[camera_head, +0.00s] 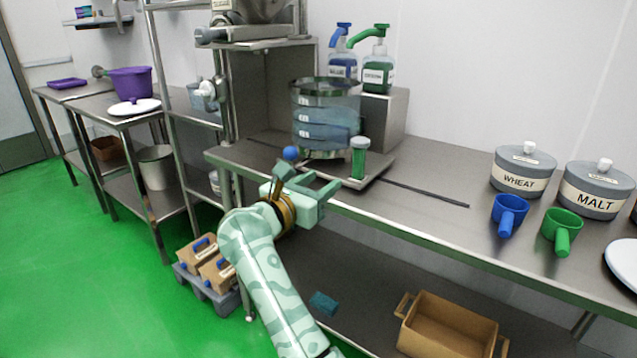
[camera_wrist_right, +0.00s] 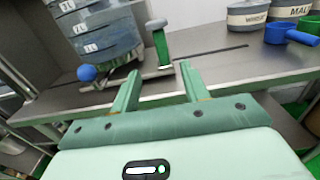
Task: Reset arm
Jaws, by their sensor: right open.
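My right gripper (camera_head: 318,183) is open in front of the steel bench's front edge. Its jaws are empty. In the right wrist view its two fingers (camera_wrist_right: 158,80) stand apart and point at the bench. Beyond them is a green cylinder with a grey cap (camera_head: 359,160), upright on a steel base. It also shows in the wrist view (camera_wrist_right: 159,46), past the gap between the fingers. A blue ball knob (camera_head: 290,153) sits just beyond the gripper, to its left. It shows left of the fingers in the wrist view (camera_wrist_right: 87,73). My left gripper is in neither view.
A clear vessel with blue bands (camera_head: 326,118) stands on the bench (camera_head: 420,200). Blue (camera_head: 509,213) and green (camera_head: 562,230) scoops and the WHEAT (camera_head: 523,170) and MALT (camera_head: 597,190) pots are at right. A brown crate (camera_head: 450,325) is below.

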